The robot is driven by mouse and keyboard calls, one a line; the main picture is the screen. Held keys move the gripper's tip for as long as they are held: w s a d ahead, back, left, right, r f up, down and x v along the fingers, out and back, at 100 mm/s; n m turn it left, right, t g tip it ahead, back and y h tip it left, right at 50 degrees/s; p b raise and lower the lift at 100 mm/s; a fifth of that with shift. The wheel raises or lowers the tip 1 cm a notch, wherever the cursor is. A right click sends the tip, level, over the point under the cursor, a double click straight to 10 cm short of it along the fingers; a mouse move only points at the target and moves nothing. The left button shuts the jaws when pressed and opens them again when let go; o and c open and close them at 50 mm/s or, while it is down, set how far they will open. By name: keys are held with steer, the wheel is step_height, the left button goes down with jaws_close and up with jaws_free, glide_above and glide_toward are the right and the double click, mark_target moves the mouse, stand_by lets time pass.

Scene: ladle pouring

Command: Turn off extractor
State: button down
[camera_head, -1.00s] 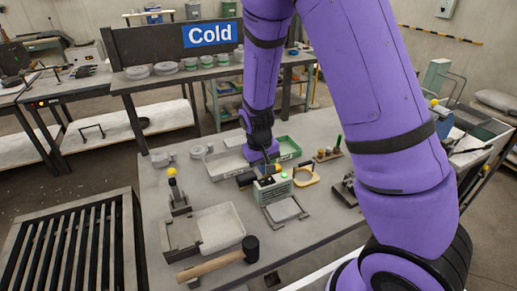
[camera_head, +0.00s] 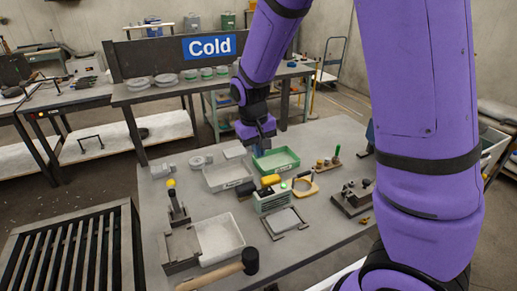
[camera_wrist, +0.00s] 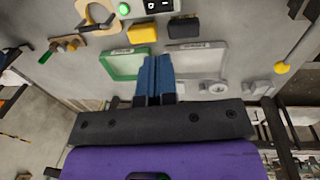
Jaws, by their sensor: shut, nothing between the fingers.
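The likely extractor is a small grey-green box with a slotted front (camera_head: 272,200), on the middle of the table. A green light (camera_head: 284,185) glows on its top. In the wrist view its black switch panel (camera_wrist: 158,6) is cut by the top edge, with the lit green dot (camera_wrist: 124,8) to its left; the switch setting is too small to read. My gripper (camera_head: 262,142) is above the table, behind the box and apart from it, near the green tray. In the wrist view its blue fingers (camera_wrist: 155,62) are together and empty.
A yellow block (camera_head: 270,180) and a black block (camera_head: 245,188) lie behind the box. A green tray (camera_head: 290,166) and a white tray (camera_head: 222,186) stand beyond. A tan ring tool (camera_head: 308,189) is at its right. A hammer (camera_head: 225,272) lies at the front.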

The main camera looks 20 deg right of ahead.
mark_target(265, 191)
steer(key=shift+d, duration=0.1)
steer(key=shift+s+d, duration=0.35)
steer(key=shift+d, duration=0.3)
steer(key=shift+f, duration=0.1)
steer(key=f, duration=0.4)
steer(key=d+f, duration=0.1)
steer(key=f, duration=0.8)
steer(key=shift+d+f, duration=0.35)
steer(key=shift+f, duration=0.05)
steer(key=shift+f, duration=0.15)
steer(key=shift+a, duration=0.2)
steer(key=shift+a+r, duration=0.2)
steer(key=shift+a, duration=0.35)
